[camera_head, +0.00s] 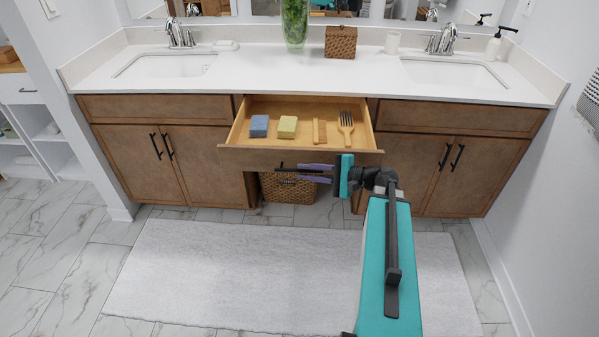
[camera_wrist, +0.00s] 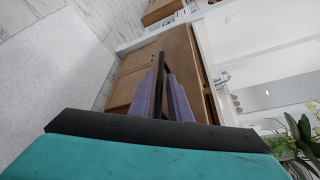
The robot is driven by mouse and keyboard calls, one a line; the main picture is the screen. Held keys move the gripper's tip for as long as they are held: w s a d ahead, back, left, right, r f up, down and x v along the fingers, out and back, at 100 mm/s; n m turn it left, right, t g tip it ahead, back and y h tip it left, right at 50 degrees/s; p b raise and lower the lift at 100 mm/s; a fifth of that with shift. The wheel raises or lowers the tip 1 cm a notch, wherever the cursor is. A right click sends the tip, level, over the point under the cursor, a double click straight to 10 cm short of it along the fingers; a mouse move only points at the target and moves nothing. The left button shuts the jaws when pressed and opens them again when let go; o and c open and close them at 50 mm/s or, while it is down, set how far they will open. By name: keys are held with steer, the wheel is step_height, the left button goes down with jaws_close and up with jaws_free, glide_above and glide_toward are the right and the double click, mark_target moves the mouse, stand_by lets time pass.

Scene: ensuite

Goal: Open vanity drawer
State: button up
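The vanity drawer (camera_head: 262,157) in the middle of the vanity stands pulled out. Inside it lie a blue block (camera_head: 259,126), a yellowish block (camera_head: 287,127), a small wooden piece and a wooden brush or comb (camera_head: 346,127). My gripper (camera_head: 298,173), with two purple fingers, is at the drawer front. In the wrist view, the fingers (camera_wrist: 164,90) lie on either side of the black handle bar (camera_wrist: 162,72) and appear shut on it. The exact contact is small and partly hidden.
Closed cabinet doors (camera_head: 160,160) flank the drawer. A wicker basket (camera_head: 282,190) stands below it. The counter (camera_head: 270,68) above holds two sinks, a plant vase (camera_head: 295,22) and a woven box (camera_head: 341,42). A pale rug (camera_head: 230,275) covers open floor in front.

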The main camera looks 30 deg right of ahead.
steer(key=v, duration=1)
steer(key=shift+b, duration=0.35)
steer(key=shift+s, duration=0.1)
